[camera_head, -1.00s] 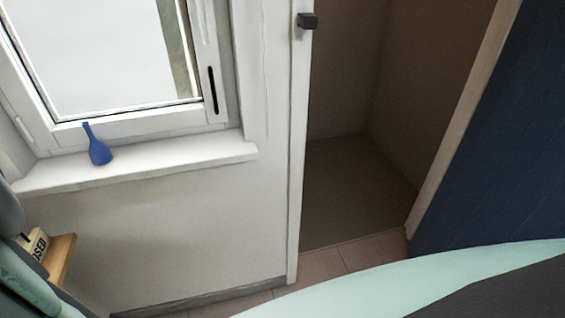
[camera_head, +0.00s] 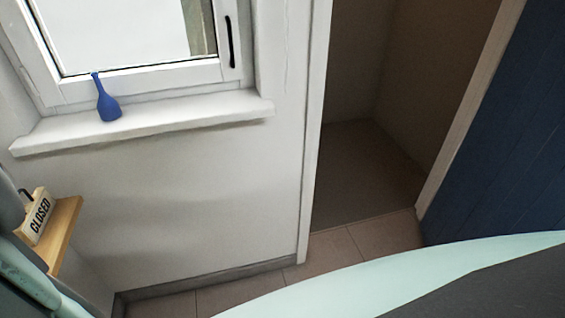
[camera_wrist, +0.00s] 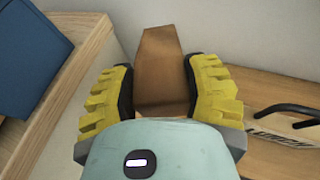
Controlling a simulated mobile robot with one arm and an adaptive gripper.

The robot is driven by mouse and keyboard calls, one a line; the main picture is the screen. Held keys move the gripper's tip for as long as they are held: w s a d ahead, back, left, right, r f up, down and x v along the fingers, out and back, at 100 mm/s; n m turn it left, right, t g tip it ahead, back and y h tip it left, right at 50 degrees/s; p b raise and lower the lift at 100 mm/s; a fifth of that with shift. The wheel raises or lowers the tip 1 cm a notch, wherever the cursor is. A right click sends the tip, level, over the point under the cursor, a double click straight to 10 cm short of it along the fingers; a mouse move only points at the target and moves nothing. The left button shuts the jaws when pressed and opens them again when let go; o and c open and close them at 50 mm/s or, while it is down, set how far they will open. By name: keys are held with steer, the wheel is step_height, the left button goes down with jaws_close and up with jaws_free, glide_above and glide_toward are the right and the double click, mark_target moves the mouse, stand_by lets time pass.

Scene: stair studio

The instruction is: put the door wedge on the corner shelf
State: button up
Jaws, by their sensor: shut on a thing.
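In the wrist view, my gripper (camera_wrist: 160,88) has its two yellow fingers closed on the brown door wedge (camera_wrist: 162,62). The corner shelf, of light wood, is at the lower left of the head view (camera_head: 64,232), partly covered by my arm. A wooden surface that looks like the same shelf (camera_wrist: 262,92) is to the right of and below the fingers in the wrist view. The wedge appears above or beside it; I cannot tell whether they touch.
A blue vase (camera_head: 107,104) stands on the windowsill (camera_head: 190,116). A wooden edge (camera_wrist: 68,75) and dark blue object (camera_wrist: 32,55) are at left.

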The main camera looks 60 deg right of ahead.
steer(key=shift+f+b, duration=4.2)
steer(key=shift+b, duration=0.3)
steer(key=shift+w+f, duration=0.1)
steer(key=shift+f, duration=0.45)
steer(key=o, duration=1.3)
steer(key=shift+d, duration=0.1)
steer(key=shift+v, duration=3.7)
